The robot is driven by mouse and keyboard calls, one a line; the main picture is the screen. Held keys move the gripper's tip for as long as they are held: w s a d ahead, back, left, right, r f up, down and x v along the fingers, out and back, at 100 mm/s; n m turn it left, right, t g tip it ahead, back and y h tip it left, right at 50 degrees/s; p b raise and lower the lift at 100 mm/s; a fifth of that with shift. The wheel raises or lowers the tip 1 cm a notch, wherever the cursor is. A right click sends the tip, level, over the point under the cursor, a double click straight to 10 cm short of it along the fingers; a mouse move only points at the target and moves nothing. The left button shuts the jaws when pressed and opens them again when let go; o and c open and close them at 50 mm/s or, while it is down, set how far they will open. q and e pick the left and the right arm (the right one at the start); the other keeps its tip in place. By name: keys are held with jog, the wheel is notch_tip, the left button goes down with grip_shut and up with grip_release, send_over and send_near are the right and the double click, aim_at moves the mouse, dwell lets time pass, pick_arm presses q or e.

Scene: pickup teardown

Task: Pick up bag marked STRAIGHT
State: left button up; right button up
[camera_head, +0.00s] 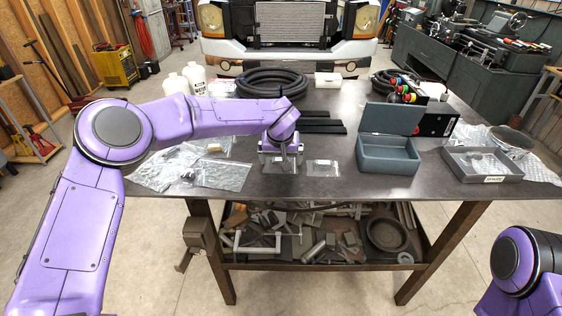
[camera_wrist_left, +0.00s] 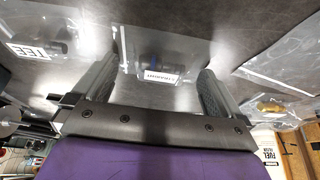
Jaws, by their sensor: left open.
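The clear bag with a white label that seems to read STRAIGHT (camera_wrist_left: 168,50) lies on the dark tabletop. It holds a small dark and bluish part. In the left wrist view my open left gripper (camera_wrist_left: 157,72) has one finger on each side of it, and nothing is gripped. In the head view the left gripper (camera_head: 283,158) points down over the front part of the bench and largely covers this bag. Whether the fingers touch the bag or table is unclear. My right arm shows at the lower right, but its gripper is out of view.
A clear bag marked TEE (camera_wrist_left: 30,48) lies close beside, also seen in the head view (camera_head: 322,168). Clear bags and plastic sheets (camera_head: 222,173) lie to the left. An open grey box (camera_head: 388,156) and a grey tray (camera_head: 482,174) stand to the right. Black bars (camera_head: 322,129) lie behind.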

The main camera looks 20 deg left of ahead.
pick_arm(q)
jog(key=shift+s, duration=0.1)
jog(key=c, duration=0.7)
jog(key=shift+r, duration=0.15)
jog(key=shift+c, duration=0.2)
